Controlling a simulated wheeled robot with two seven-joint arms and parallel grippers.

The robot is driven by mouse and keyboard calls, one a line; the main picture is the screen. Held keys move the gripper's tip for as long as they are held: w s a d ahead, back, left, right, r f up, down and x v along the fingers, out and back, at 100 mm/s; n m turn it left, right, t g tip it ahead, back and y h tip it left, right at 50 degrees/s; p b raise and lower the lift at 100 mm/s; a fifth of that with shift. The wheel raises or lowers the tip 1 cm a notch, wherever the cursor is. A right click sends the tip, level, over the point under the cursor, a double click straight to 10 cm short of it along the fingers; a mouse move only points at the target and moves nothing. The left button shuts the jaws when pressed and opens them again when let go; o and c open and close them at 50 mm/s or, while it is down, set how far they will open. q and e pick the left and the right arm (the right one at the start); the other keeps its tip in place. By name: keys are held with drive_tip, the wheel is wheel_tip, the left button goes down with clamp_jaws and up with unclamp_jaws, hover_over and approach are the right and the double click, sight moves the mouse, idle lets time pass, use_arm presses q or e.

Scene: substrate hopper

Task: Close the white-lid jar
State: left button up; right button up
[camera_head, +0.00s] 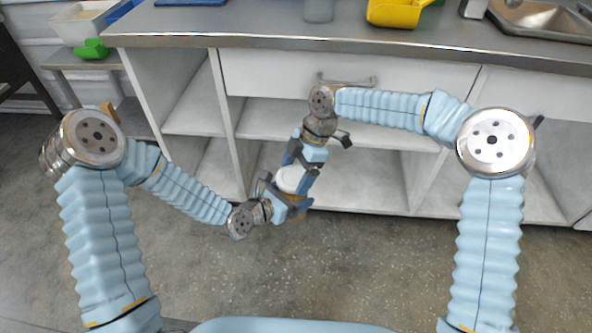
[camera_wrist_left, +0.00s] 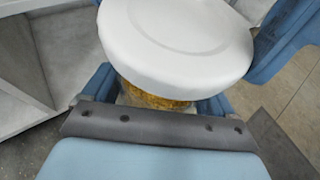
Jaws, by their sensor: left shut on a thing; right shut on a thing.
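The jar's white lid (camera_head: 291,178) is between my two grippers, in front of the cabinet's lower shelves. In the left wrist view the wide round lid (camera_wrist_left: 180,35) sits over the jar (camera_wrist_left: 150,97), whose golden-brown contents show just below it. My left gripper (camera_head: 287,203) comes from the left and is shut on the jar body, which is mostly hidden by its fingers. My right gripper (camera_head: 297,172) reaches down from above and is shut on the lid. Whether the lid is fully seated cannot be told.
The cabinet's open shelves (camera_head: 340,190) are close behind the grippers. The counter (camera_head: 270,25) above carries a yellow scoop (camera_head: 396,12), a grey container (camera_head: 319,10) and a sink (camera_head: 545,17). A green scoop (camera_head: 92,48) is at the left. The speckled floor below is clear.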

drive_tip(key=shift+f, duration=0.55)
drive_tip(key=shift+f, duration=0.5)
use_arm(q)
drive_tip(key=c, duration=0.4)
use_arm(e)
drive_tip(key=o, duration=0.8)
use_arm(q)
drive_tip(key=shift+c, duration=0.2)
use_arm(e)
drive_tip(key=shift+r, duration=2.25)
